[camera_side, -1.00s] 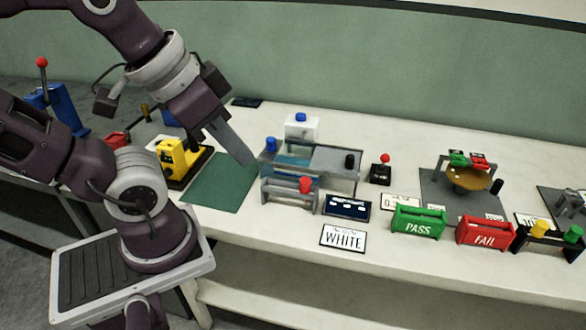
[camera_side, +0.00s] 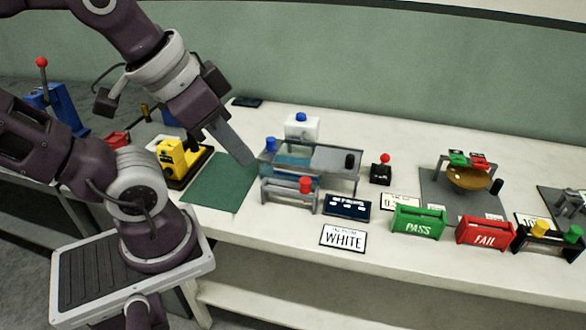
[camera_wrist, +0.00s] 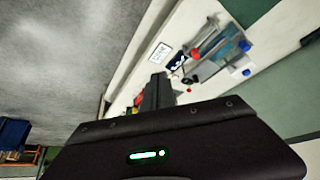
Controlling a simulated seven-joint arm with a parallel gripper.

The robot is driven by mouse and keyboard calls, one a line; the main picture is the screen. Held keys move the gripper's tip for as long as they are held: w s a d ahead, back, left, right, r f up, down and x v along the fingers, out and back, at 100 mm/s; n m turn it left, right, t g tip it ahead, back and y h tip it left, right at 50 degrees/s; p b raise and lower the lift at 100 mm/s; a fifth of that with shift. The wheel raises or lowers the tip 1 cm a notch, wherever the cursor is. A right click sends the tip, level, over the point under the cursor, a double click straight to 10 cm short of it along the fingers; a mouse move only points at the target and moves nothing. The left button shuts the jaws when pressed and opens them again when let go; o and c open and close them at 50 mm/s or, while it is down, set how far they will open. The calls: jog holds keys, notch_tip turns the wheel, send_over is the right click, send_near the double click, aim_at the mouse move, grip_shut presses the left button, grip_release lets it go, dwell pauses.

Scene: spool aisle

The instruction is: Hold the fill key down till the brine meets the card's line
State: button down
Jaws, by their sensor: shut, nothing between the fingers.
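A clear tank (camera_side: 335,163) with bluish liquid (camera_side: 292,163) showing at its left stands near the table's middle. A blue knob (camera_side: 270,144) is at its left end. Another blue knob (camera_side: 300,117) tops a white box (camera_side: 302,131) behind it. I cannot tell which is the fill key. A dark card with white marks (camera_side: 347,207) and a WHITE card (camera_side: 342,238) lie in front; no level line is readable. My gripper (camera_side: 246,158) is shut and empty, its tip just left of the tank in the side view. The wrist view shows the tank blurred (camera_wrist: 212,42).
A red knob (camera_side: 306,184) sits on a grey stand before the tank. A black post (camera_side: 350,161) is at the tank's right. A red-topped lever (camera_side: 384,159), green PASS (camera_side: 418,222) and red FAIL (camera_side: 484,232) blocks stand right. A green mat (camera_side: 218,183) lies clear at left.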

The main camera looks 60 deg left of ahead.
jog(key=w+a+r+n+h, duration=0.15)
jog(key=w+a+n, duration=0.35)
jog(key=w, duration=0.6)
jog(key=w+a+r+n+h, duration=0.1)
jog(key=w+a+n+h, duration=0.15)
jog(key=w+n, duration=0.65)
jog(key=n+t+y, duration=0.3)
jog(key=n, duration=0.8)
send_over(297, 115)
notch_tip(297, 115, down, 9)
jog(key=shift+w, duration=0.15)
jog(key=shift+f, duration=0.1)
jog(key=shift+f, duration=4.3)
jog(key=shift+f, duration=0.1)
